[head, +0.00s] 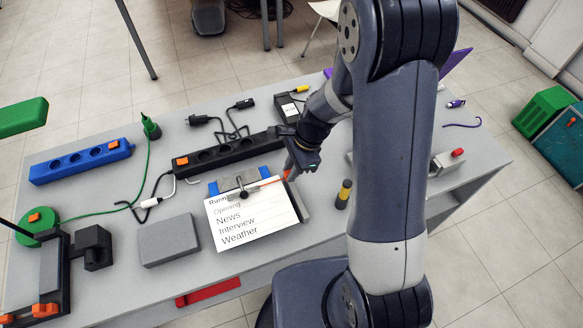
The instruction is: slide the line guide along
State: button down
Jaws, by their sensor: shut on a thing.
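A white printed sheet (246,229) lies on a clipboard (305,207) on the grey table. Its lines read "Opening", "News", "Interview" and "Weather"; the heading above them is partly covered. The line guide (268,182) is a thin bar with a reddish part, lying across the top of the sheet near the heading. My gripper (289,174) is at the sheet's upper right corner, shut on the right end of the line guide. The fingertips are small and partly hidden by the wrist.
A black power strip (228,152) lies behind the clipboard, and a grey block (169,240) stands to its left. A yellow-topped black cylinder (344,195) stands close to the right. A blue power strip (82,161) lies at the far left.

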jog(key=shift+s+d, duration=0.2)
jog(key=shift+s, duration=0.45)
jog(key=shift+s+d, duration=0.2)
jog(key=shift+s, duration=0.45)
jog(key=c, duration=1.3)
grip_release()
jog(key=shift+o, duration=0.2)
jog(key=v, duration=1)
jog(key=shift+r, duration=0.4)
jog(key=shift+d+f, duration=0.1)
jog(key=shift+f, duration=0.05)
